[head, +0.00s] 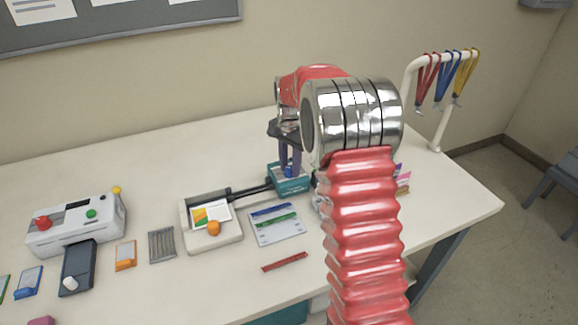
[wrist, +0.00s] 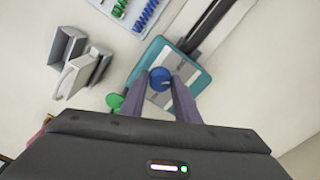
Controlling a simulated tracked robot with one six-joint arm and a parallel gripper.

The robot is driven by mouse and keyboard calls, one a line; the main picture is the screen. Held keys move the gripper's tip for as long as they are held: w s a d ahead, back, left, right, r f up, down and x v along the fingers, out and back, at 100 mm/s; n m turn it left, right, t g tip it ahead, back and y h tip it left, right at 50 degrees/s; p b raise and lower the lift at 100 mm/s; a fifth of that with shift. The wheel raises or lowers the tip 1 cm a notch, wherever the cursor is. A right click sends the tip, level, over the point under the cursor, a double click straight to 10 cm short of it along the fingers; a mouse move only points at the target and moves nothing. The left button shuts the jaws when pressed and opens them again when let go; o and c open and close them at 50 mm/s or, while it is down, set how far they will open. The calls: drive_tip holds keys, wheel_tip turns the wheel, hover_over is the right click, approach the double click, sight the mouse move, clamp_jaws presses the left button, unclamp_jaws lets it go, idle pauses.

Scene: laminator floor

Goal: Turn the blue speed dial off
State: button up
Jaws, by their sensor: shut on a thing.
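The blue speed dial (wrist: 160,77) sits on a teal unit (wrist: 198,82) with a pale panel in the wrist view. My gripper (wrist: 160,84) has one finger on each side of the dial, and its jaws are shut on it. In the head view, my gripper (head: 290,160) points down onto the teal unit (head: 291,187), with the blue dial (head: 288,172) low between the fingers. The dial's setting is too small to read.
A green knob (wrist: 114,101) is close beside the left finger. A white machine (head: 75,224) stands left. Lanyards hang on a rack (head: 436,130) at right.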

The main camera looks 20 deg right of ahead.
sight(290, 168)
drive_tip(key=shift+w+n, duration=0.1)
drive_tip(key=shift+n, duration=1.6)
drive_tip(key=shift+d, duration=0.1)
drive_tip(key=o, duration=1)
drive_tip(key=shift+o, duration=0.2)
drive_tip(key=shift+r, duration=0.1)
wheel_tip(290, 168, up, 14)
drive_tip(key=shift+f, duration=0.25)
